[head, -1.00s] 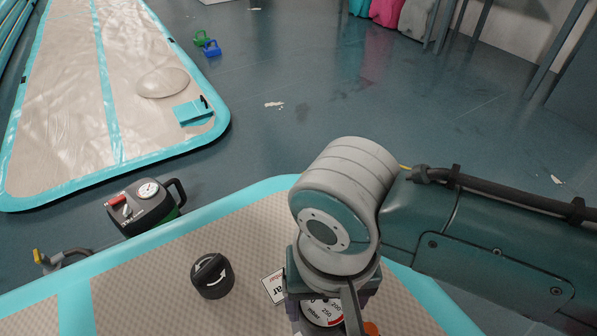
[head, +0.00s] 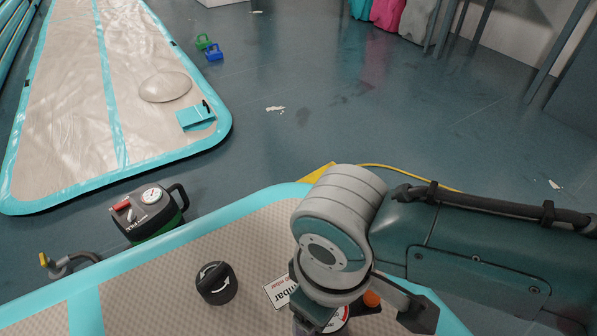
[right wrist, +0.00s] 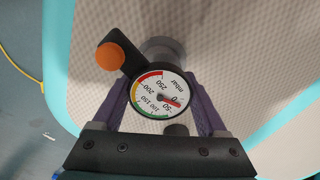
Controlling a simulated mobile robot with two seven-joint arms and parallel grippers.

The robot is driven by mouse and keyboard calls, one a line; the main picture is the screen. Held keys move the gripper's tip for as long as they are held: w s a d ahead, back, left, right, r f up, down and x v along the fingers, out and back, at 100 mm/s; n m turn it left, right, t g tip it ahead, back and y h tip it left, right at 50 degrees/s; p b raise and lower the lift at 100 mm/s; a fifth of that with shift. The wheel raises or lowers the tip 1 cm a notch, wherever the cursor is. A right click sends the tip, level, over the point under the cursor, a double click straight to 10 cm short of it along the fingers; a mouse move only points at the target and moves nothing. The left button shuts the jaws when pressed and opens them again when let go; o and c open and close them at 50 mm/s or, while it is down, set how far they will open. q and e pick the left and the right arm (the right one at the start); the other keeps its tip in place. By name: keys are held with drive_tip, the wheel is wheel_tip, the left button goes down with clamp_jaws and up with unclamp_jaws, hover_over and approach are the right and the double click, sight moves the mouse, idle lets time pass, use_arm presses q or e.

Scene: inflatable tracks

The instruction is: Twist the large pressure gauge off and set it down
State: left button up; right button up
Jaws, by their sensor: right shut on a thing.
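The large pressure gauge (right wrist: 160,97) has a round white dial with red, yellow and green bands, marked mbar. In the right wrist view it sits between the two purple fingers of my right gripper (right wrist: 163,82), which is shut on it. A black arm with an orange knob (right wrist: 108,57) is beside the gauge. In the head view the gauge (head: 338,318) is mostly hidden under my right wrist, and its orange knob (head: 371,298) shows at the right. I cannot tell whether the gauge is still attached below. My left gripper is not in view.
A black cap with white arrows (head: 216,283) and a white mbar label (head: 281,291) are on the grey mat with a turquoise edge (head: 262,197). A pump with a small gauge (head: 148,211) stands on the floor. Bare mat lies left of the cap.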

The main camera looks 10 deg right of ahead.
drive_tip(key=shift+n, duration=0.4)
drive_tip(key=shift+n, duration=0.5)
drive_tip(key=n, duration=0.3)
drive_tip(key=shift+p, duration=0.35)
drive_tip(key=shift+r+p, duration=0.3)
drive_tip(key=shift+r, duration=0.05)
drive_tip(key=shift+r+p, duration=2.15)
drive_tip(key=shift+p, duration=0.15)
